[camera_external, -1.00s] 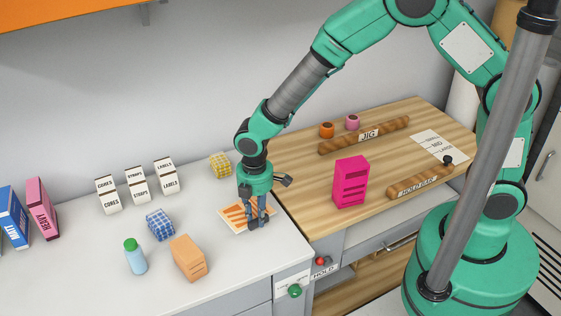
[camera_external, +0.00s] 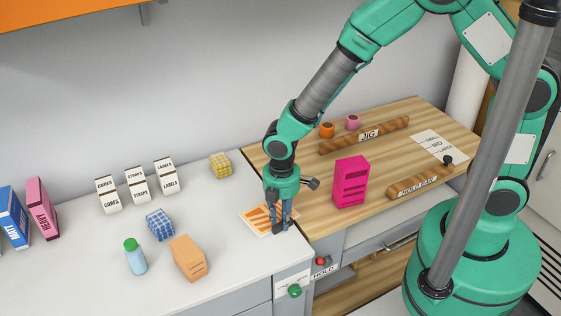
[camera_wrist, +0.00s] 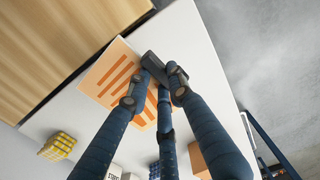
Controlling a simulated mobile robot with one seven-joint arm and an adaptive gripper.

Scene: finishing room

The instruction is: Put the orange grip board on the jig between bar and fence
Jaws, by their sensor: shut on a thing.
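The orange grip board, a flat pale board with orange stripes (camera_external: 256,219), is at the right end of the white counter, close to the wooden bench. My gripper (camera_external: 281,228) points down and is shut on the board's right side. I cannot tell whether the board touches the counter. In the wrist view the board (camera_wrist: 106,80) shows beside my fingers (camera_wrist: 160,72), which hide part of it. The jig (camera_external: 300,165) is the wooden bench, with a brown fence marked JIG (camera_external: 345,141) at the back and a brown hold bar (camera_external: 405,184) at the front.
A magenta box (camera_external: 351,182) stands upright on the bench between fence and bar. Orange (camera_external: 327,130) and pink (camera_external: 353,123) cups stand behind the fence.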

